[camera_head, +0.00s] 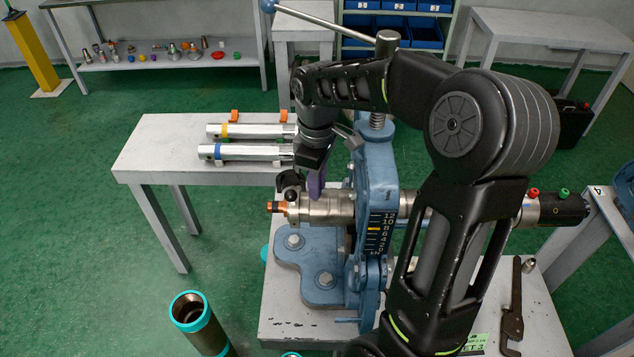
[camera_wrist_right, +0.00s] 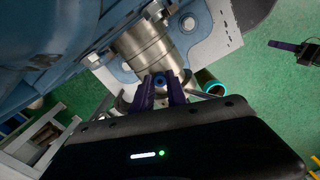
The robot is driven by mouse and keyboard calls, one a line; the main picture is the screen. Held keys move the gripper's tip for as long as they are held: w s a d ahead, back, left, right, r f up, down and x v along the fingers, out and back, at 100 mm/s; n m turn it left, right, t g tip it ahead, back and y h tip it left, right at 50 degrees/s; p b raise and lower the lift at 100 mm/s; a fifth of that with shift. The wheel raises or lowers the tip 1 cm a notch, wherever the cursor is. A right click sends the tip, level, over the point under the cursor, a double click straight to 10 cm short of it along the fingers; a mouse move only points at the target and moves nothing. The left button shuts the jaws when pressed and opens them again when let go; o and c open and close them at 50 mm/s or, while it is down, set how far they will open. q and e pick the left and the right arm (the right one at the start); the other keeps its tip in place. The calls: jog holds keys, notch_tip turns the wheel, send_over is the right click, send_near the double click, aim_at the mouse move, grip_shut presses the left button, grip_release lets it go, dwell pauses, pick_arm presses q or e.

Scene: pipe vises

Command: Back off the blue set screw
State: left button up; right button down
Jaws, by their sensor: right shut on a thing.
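A steel fitting (camera_head: 325,207) with an orange-ringed tip (camera_head: 276,207) sticks out to the left of the blue vise (camera_head: 378,180). It also shows in the right wrist view (camera_wrist_right: 150,52). My right gripper (camera_head: 315,190) points down onto the top of this fitting. In the right wrist view its purple fingers (camera_wrist_right: 159,88) are closed around the small round blue set screw (camera_wrist_right: 158,79). The set screw is hidden behind the fingers in the head view.
Red (camera_head: 533,193) and green (camera_head: 564,192) knobs sit on the pipe's black right end. A pipe wrench (camera_head: 512,315) lies on the vise table. Two steel tubes (camera_head: 245,131) rest on the side bench (camera_head: 150,150). A teal-rimmed pipe (camera_head: 195,315) stands at the front.

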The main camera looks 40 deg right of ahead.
jog(key=shift+s+a+f, duration=0.1)
jog(key=shift+s+f, duration=0.05)
jog(key=shift+f, duration=0.1)
jog(key=c, duration=1.3)
grip_release()
jog(key=shift+r, duration=0.1)
jog(key=shift+r, duration=0.1)
jog(key=shift+r+b, duration=0.4)
jog(key=shift+r, duration=3.45)
